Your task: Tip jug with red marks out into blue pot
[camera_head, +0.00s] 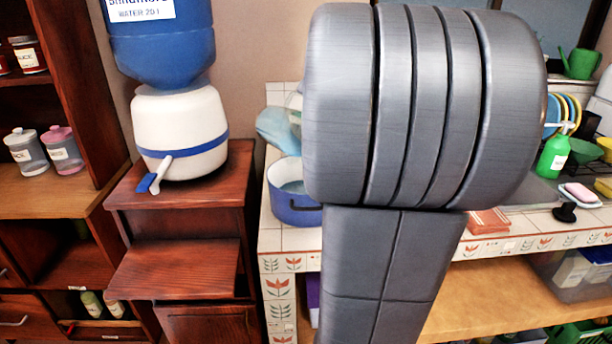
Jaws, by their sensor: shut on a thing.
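The blue pot (296,212) stands on the tiled counter, left of my arm. It is open at the top, and its inside looks pale, perhaps with liquid. My large grey arm links cover the middle of the view and hide the pot's right side. My gripper is not visible. No jug with red marks can be made out. A light-blue rounded thing (277,130) shows just above and behind the pot, with a clear, pale edge beside it, partly cut off by my arm. I cannot tell what these are.
A water dispenser (180,135) with a blue bottle stands on a dark wood cabinet (180,270) at the left. Shelves hold jars (62,150). To the right are a green bottle (553,155), a soap dish (578,195) and a brick-coloured block (488,221).

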